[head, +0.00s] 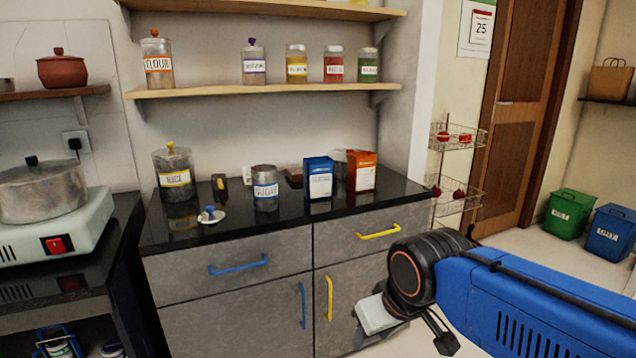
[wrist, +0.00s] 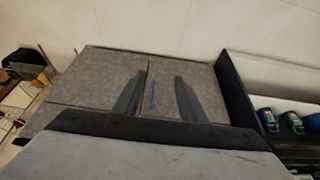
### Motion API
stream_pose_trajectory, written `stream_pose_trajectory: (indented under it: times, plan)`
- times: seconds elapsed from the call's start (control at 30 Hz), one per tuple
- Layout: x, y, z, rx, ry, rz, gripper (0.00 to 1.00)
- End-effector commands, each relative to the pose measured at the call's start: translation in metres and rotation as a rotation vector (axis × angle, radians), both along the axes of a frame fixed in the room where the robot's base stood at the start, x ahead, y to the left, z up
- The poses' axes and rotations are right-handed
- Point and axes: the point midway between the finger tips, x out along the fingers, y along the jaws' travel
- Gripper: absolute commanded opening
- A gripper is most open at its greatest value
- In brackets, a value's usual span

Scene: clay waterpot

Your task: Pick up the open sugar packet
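On the black counter stand a blue packet (head: 318,178) with a white label and, to its right, an orange-red packet (head: 361,171) with a white label. Both are upright. Their print is too small to tell which is the sugar packet or whether either is open. A lidless jar labelled SUGAR (head: 265,188) stands left of the blue packet. My gripper is low in front of the cabinet, right of and below the packets, mostly hidden behind my arm in the head view. In the wrist view my gripper (wrist: 158,88) has its two fingers apart with nothing held between them.
A white lid with a blue knob (head: 210,215) lies at the counter's front left, near a yellow-knobbed jar (head: 174,174). A shelf (head: 270,88) of jars hangs above. Yellow handles (head: 379,232) stick out below the counter. The counter's right end is clear.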

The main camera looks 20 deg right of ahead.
Motion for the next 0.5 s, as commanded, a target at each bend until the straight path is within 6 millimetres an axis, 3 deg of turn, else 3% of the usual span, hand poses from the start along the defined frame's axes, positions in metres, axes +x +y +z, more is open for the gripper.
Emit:
stream_pose_trajectory:
  times: [0.23, 0.37, 0.5]
  plan:
    - [0.0, 0.0, 0.0, 0.0, 0.0, 0.0, 0.38]
    - [0.005, -0.001, 0.001, -0.002, -0.009, -0.004, 0.66]
    - [0.038, -0.008, 0.006, -0.011, -0.079, -0.027, 0.96]
